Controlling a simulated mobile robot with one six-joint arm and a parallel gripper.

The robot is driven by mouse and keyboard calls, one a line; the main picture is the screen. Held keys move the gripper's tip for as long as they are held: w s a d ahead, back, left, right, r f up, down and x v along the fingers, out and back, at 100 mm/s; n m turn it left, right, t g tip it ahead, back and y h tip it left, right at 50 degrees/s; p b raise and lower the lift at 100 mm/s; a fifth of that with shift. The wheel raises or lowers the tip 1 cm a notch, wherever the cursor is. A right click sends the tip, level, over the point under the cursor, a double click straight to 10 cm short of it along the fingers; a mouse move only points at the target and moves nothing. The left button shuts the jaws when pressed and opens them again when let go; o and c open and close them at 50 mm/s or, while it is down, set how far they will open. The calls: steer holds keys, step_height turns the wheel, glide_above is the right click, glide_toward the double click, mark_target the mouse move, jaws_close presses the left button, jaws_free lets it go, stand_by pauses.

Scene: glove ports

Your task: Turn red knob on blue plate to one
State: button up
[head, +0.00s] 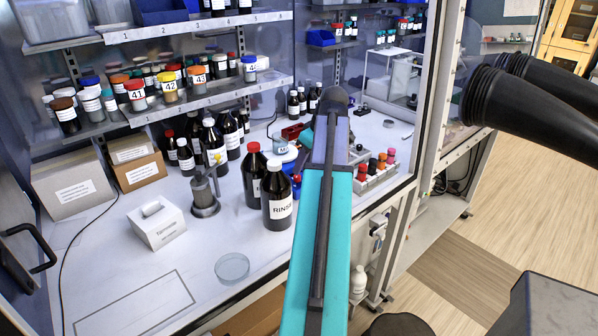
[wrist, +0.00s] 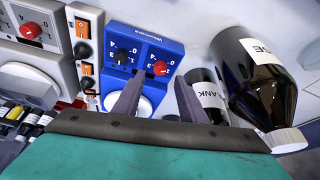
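The blue plate (wrist: 143,44) is in the upper middle of the wrist view and carries two knobs with printed scales. The red knob (wrist: 160,68) is on its right side, and a black knob (wrist: 122,57) is on its left. The red knob shows between the fingertips of my gripper (wrist: 160,80); I see no clear contact. The two fingers are apart, with nothing held. The red knob's pointer is too small to read surely. In the head view my teal arm covers most of the area around the plate, and the fingers are hidden.
A grey unit (wrist: 52,62) with another red knob (wrist: 30,30) stands left of the blue plate, beside orange switches (wrist: 82,27). Dark bottles (wrist: 258,75) stand close on the right. In the head view, a dark bottle (head: 277,195) stands beside my arm.

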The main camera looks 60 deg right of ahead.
mark_target(298, 177)
steer(key=shift+p+x, duration=0.55)
steer(key=shift+x, duration=2.1)
jaws_close()
steer(key=shift+m, duration=0.4)
steer(key=m+h, duration=0.1)
steer(key=m, duration=0.1)
steer(key=m+h, duration=0.1)
steer(key=m, duration=0.1)
steer(key=shift+a+m+g, duration=0.25)
steer(key=shift+m+g, duration=0.15)
steer(key=m+g, duration=0.1)
steer(key=m, duration=0.2)
steer(key=m+g+h, duration=0.1)
steer(key=m, duration=0.2)
steer(key=shift+w+r+h, duration=0.1)
steer(key=shift+w+h, duration=0.1)
steer(key=shift+h, duration=0.1)
